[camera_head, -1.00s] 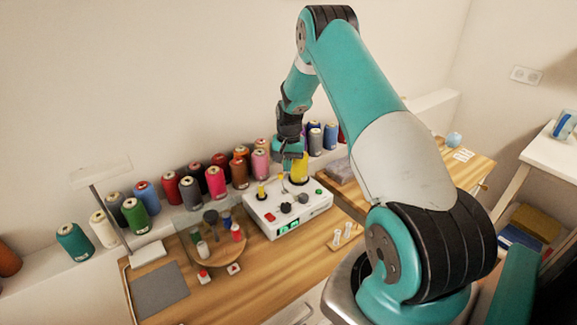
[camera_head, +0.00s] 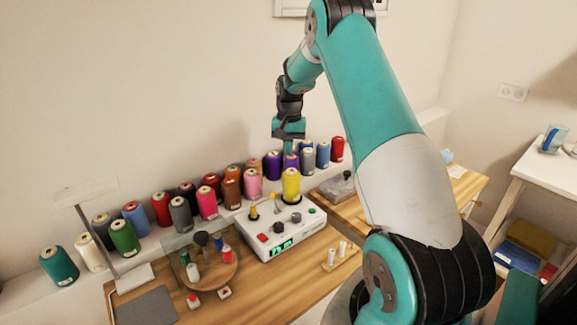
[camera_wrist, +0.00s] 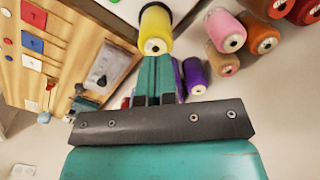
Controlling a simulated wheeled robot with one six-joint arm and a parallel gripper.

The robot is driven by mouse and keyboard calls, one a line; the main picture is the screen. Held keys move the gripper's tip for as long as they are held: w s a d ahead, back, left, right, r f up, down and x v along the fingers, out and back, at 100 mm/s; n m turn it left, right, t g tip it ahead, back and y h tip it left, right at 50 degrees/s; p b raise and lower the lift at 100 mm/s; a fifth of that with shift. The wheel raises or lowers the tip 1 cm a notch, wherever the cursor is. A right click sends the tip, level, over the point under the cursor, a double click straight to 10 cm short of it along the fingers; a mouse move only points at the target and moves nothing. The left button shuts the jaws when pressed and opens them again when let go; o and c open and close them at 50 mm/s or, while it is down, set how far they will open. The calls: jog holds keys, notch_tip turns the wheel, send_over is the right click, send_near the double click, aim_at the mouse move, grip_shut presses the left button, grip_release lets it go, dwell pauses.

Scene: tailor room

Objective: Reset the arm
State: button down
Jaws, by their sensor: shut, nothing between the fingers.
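My gripper (camera_head: 289,148) is raised above the back of the workbench, in front of the row of thread spools, in the head view. In the wrist view its two teal fingers (camera_wrist: 154,80) lie together with nothing between them. A yellow thread spool (camera_head: 291,186) stands on the white machine (camera_head: 282,232), below the gripper. The same yellow spool shows just beyond the fingertips in the wrist view (camera_wrist: 156,30). I cannot tell the exact gap between them, but the spool is not held. My arm reaches up and over from the right.
Several coloured spools line the wall shelf. A round wooden tray (camera_head: 218,278) with small spools sits left of the machine. A lamp (camera_head: 83,190) stands at the left. A grey pad (camera_head: 146,306) lies front left. The wooden bench (camera_head: 262,290) has free room in front.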

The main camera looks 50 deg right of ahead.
jog(key=shift+r, duration=0.3)
dwell(0.4)
jog(key=s+a+r+n, duration=0.2)
jog(key=a+r+n, duration=0.15)
jog(key=a, duration=0.45)
jog(key=s+a+r+n+y, duration=0.15)
jog(key=a+r, duration=0.25)
jog(key=a, duration=0.4)
jog(key=s+a+r+n, duration=0.2)
jog(key=a+r+n, duration=0.1)
jog(key=a, duration=0.6)
jog(key=s+a+r+n+y, duration=0.1)
jog(key=s+a+n, duration=0.3)
jog(key=s+a, duration=0.4)
jog(key=s+a+r+n+y, duration=0.1)
jog(key=s+a+n, duration=0.4)
jog(key=s, duration=1.1)
jog(key=a, duration=0.3)
jog(key=shift+a+r, duration=0.15)
jog(key=shift+r, duration=0.2)
